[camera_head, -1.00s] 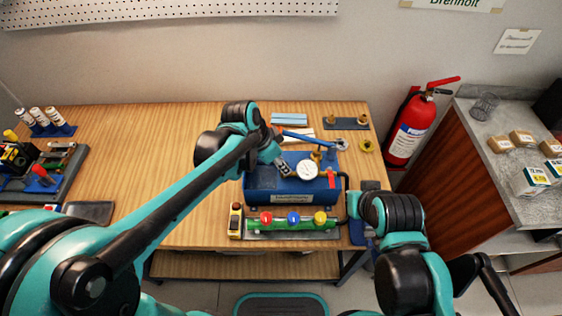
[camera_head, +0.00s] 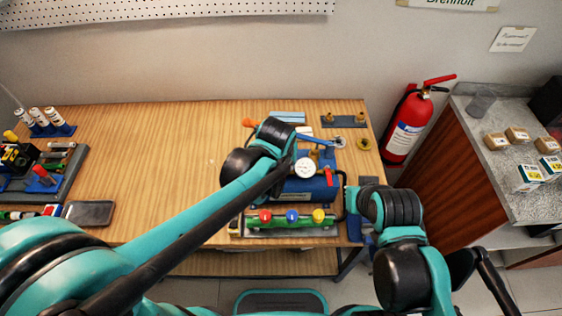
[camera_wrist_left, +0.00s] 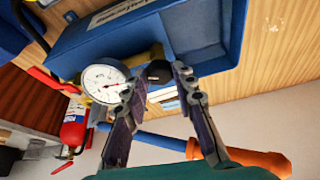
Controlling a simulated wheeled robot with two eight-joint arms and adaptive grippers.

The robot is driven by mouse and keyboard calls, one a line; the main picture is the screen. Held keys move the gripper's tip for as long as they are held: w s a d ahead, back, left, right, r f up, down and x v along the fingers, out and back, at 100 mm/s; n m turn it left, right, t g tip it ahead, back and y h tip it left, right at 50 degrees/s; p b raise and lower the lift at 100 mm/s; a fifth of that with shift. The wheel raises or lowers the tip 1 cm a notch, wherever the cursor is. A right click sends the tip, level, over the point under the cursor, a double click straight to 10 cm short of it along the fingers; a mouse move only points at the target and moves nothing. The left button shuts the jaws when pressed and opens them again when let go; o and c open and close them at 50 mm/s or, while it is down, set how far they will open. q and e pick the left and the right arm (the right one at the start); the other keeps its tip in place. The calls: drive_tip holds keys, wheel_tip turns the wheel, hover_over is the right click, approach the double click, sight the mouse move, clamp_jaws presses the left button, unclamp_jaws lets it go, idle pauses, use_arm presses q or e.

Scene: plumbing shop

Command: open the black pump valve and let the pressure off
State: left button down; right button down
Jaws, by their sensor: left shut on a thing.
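The blue test pump (camera_head: 310,189) stands on the workbench, partly covered by my left arm. Its blue tank (camera_wrist_left: 205,25) fills the top of the left wrist view. A round white gauge (camera_head: 305,167) sits on it; the gauge (camera_wrist_left: 105,82) also shows in the wrist view, its reading too small to tell. The black pump valve (camera_wrist_left: 158,70) is a small dark knob beside the gauge. My left gripper (camera_wrist_left: 157,78) is shut on this knob, a fingertip on each side. In the head view my left arm hides the gripper and knob.
The pump lever's orange grip (camera_wrist_left: 265,161) lies close to my left fingers. A red valve handle (camera_head: 329,177) is right of the gauge. A manifold with coloured knobs (camera_head: 292,217) stands in front. A fire extinguisher (camera_head: 404,130) hangs right. The bench's left middle is clear.

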use_arm(q)
drive_tip(key=shift+d+n+y, duration=0.15)
drive_tip(key=shift+n+y, duration=0.55)
drive_tip(key=shift+n, duration=1.2)
drive_tip(key=c, duration=1.2)
unclamp_jaws()
drive_tip(key=shift+v, duration=4)
